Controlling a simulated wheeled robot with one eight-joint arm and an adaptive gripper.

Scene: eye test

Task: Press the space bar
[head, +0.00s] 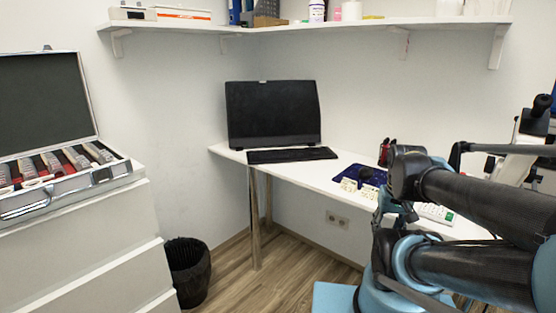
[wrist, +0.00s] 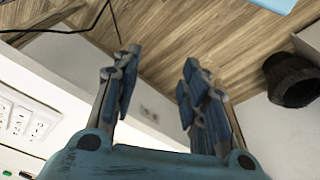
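A black keyboard (head: 290,155) lies on the white corner desk (head: 312,172) in the head view, just in front of a dark monitor (head: 273,113). Its single keys, the space bar among them, are too small to make out. My gripper (wrist: 162,58) shows in the wrist view with its two blue-padded fingers spread apart and nothing between them. It points over the wooden floor. The keyboard is not in the wrist view. In the head view my arm is at the right, apart from the keyboard, and I cannot make out the fingertips there.
A dark blue mat (head: 360,175) with small pale items lies right of the keyboard. An open metal case (head: 66,180) sits on a white drawer unit (head: 80,245) at left. A black bin (head: 187,270) stands on the floor. A shelf (head: 330,25) runs above the desk.

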